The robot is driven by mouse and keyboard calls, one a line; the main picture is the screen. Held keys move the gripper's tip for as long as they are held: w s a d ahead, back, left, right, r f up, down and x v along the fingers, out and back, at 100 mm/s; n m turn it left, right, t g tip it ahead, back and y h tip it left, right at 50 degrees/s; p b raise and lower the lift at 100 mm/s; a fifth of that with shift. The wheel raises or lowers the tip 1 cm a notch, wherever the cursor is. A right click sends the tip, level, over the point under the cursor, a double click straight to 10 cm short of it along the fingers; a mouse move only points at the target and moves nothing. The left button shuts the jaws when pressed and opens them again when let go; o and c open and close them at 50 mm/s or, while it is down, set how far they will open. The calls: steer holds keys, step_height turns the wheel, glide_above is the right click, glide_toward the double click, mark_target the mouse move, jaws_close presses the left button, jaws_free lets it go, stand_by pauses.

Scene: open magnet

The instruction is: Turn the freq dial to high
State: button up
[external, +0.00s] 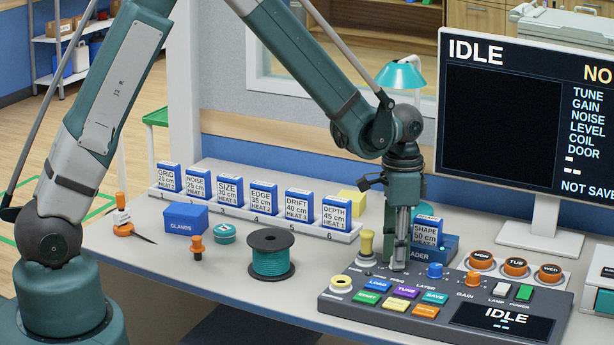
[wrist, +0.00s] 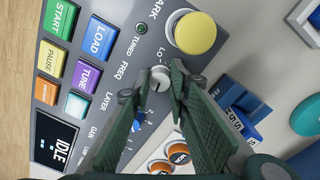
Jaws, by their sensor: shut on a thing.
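The freq dial (wrist: 159,74) is a small light grey knob on the grey console (external: 340,301), between the word FREQ and a partly covered LO mark in the wrist view. My gripper (wrist: 153,84) has one fingertip on each side of the dial and is shut on it. In the external view my gripper (external: 397,264) points straight down at the back of the console, and its fingers hide the dial. A pale line shows on the dial's face, but its exact setting is hard to read. The HI mark is not visible. The monitor (external: 490,110) reads IDLE.
A yellow knob (wrist: 195,33) stands close beside the dial. A blue knob (external: 435,271) and coloured buttons (external: 406,292) are nearby on the console. A blue reader holding a SHAPE card (external: 426,232) stands just behind. A cable spool (external: 271,256) sits to the left.

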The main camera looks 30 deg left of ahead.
steer(key=m, duration=0.3)
steer(key=shift+m, duration=0.4)
steer(key=shift+m+b, duration=0.35)
steer(key=shift+m, duration=1.55)
steer(key=o, duration=0.6)
steer(key=shift+r, duration=0.1)
steer(key=shift+w+r, duration=0.15)
steer(key=shift+r, duration=2.85)
steer(key=shift+w+r, duration=0.1)
steer(key=shift+r, duration=2.85)
